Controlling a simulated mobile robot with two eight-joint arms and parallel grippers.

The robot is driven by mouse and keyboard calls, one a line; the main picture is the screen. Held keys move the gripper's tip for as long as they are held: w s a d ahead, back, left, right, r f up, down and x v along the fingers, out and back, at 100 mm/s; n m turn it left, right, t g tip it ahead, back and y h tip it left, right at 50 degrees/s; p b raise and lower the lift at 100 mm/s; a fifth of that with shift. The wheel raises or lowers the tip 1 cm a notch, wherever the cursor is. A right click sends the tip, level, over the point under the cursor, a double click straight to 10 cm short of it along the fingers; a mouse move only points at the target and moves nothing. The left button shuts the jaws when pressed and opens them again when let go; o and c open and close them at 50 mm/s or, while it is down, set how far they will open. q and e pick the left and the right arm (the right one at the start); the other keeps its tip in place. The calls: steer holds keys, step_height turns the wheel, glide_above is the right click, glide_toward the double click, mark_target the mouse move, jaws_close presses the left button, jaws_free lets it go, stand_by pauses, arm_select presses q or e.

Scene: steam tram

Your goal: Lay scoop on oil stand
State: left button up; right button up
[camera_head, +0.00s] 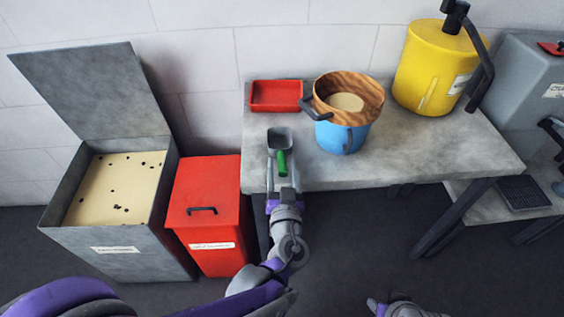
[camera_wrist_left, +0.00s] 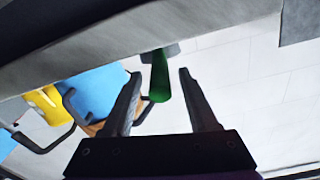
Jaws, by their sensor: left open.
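The scoop has a grey square pan (camera_head: 280,138) and a green handle (camera_head: 282,163). The pan is at the front left of the grey-topped stand (camera_head: 430,150), and the handle points toward me over its front edge. My left gripper (camera_head: 283,172) is open, with its fingers on either side of the handle. In the left wrist view the green handle (camera_wrist_left: 160,78) lies between the two spread fingertips (camera_wrist_left: 160,72), with gaps on both sides. Only part of my right arm shows at the bottom; its fingers are not visible.
A red tray (camera_head: 276,108), a blue pot (camera_head: 342,137) with a wooden sieve (camera_head: 365,92) on top, and a yellow can (camera_head: 425,72) stand on the top. An open grey bin (camera_head: 125,262) and a red bin (camera_head: 212,185) stand left. The stand's right front is clear.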

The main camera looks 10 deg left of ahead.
arm_select(q)
steer(key=v, duration=1)
steer(key=s+a+f+g+y, duration=0.1)
steer(key=s+a+f+g, duration=0.1)
steer(key=a+f+g, duration=0.3)
steer(key=s+a+f+g, duration=0.3)
steer(key=a, duration=0.5)
steer(key=s+d+f+g+h, duration=0.2)
steer(key=s+g+h, duration=0.3)
steer(key=s, duration=0.5)
steer(key=shift+d+f+m+h+p, duration=0.2)
steer(key=shift+d+m+h+p, duration=0.1)
steer(key=shift+d+h, duration=0.1)
